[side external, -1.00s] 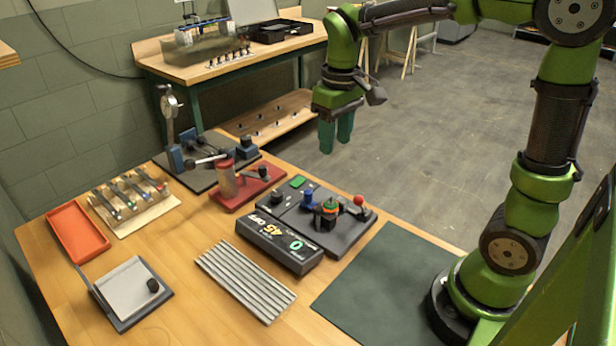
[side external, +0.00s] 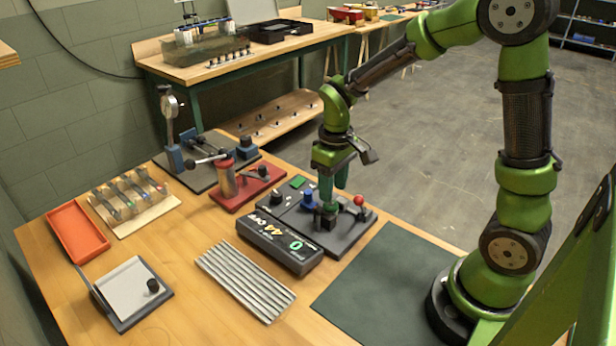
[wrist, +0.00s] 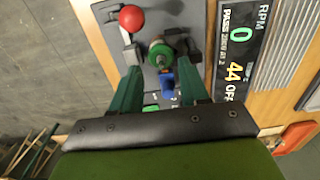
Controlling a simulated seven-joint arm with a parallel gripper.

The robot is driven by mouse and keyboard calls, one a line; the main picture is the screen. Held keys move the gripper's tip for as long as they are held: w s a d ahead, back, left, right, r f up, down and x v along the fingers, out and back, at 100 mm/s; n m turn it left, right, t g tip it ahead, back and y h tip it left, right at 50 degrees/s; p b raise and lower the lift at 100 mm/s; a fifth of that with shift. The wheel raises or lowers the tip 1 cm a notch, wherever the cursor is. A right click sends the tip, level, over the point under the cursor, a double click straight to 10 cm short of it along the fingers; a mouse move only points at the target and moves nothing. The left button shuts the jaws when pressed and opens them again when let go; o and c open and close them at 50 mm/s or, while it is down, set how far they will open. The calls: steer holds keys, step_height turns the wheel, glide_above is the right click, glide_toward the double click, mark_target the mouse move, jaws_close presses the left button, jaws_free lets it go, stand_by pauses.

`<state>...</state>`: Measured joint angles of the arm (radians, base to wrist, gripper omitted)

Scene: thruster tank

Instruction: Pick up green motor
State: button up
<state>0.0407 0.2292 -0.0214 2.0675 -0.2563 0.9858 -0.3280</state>
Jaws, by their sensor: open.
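The green motor (wrist: 160,52) shows in the wrist view as a round green body with a metal shaft, on the grey test stand (wrist: 152,20). My gripper (wrist: 159,68) is open, with its two green fingers on either side, the tips close to the motor. I cannot tell whether they touch it. In the side view my gripper (side external: 328,205) points down over the motor's place on the stand (side external: 350,238), and its fingers mostly hide the motor. A blue part (wrist: 167,82) lies between the fingers in the wrist view; it also shows beside them in the side view (side external: 308,199).
A red ball-topped lever (side external: 359,201) stands close to my gripper. The display box (side external: 280,241) is in front of the stand. A red clamp fixture (side external: 246,187) is to the left. A dark green mat (side external: 385,283) lies clear at the right.

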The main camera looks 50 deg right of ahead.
mark_target(330, 208)
step_height(330, 208, down, 4)
steer(key=shift+w, duration=0.15)
steer(key=c, duration=0.8)
